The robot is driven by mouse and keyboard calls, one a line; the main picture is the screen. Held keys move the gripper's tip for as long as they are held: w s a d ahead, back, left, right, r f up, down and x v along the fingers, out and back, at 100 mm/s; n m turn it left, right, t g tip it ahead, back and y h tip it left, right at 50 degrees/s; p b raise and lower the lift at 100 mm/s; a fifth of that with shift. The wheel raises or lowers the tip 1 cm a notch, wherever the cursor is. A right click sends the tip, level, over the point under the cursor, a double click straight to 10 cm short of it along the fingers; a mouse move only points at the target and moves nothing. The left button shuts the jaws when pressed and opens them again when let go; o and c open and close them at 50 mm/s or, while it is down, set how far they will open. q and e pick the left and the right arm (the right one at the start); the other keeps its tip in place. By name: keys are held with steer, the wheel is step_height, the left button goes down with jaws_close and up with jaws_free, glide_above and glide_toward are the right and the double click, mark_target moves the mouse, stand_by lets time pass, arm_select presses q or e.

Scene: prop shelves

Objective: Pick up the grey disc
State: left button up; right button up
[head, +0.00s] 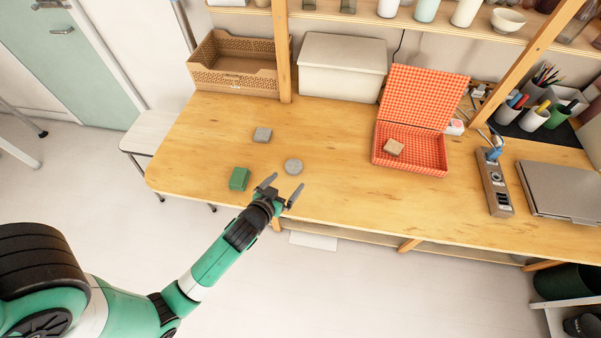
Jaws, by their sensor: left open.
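The grey disc (293,167) lies flat on the wooden desk, left of the middle of the head view. My left gripper (282,185) is open and empty. Its fingertips are just in front of the disc, nearer the desk's front edge, and appear apart from it. I cannot tell its height above the desk. My right gripper is not in view.
A green block (239,179) lies left of the gripper, and a grey square block (262,135) lies behind it. An open red checked box (409,163) holds a tan block (393,147). A power strip (495,182) and laptop (561,190) are at right.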

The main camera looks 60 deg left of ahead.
arm_select(q)
steer(key=s, duration=0.1)
steer(key=s+g+p, duration=0.1)
steer(key=shift+s+a+f+n, duration=0.25)
steer(key=shift+s+a+n, duration=0.05)
steer(key=shift+a, duration=0.1)
steer(key=shift+w+a, duration=0.15)
steer(key=shift+a+f, duration=0.15)
steer(key=shift+f, duration=0.05)
steer(key=b, duration=0.2)
glide_toward(293, 167)
steer(key=x, duration=0.3)
steer(key=shift+f, duration=0.2)
steer(key=shift+w+a+f+b, duration=0.2)
steer(key=shift+w+b, duration=0.05)
steer(key=shift+b, duration=0.15)
steer(key=b+x, duration=0.1)
steer(key=x, duration=0.3)
steer(key=shift+w+a+b, duration=0.2)
steer(key=shift+w+b, duration=0.1)
steer(key=shift+b, duration=0.1)
steer(key=shift+r, duration=0.1)
steer(key=c, duration=1.4)
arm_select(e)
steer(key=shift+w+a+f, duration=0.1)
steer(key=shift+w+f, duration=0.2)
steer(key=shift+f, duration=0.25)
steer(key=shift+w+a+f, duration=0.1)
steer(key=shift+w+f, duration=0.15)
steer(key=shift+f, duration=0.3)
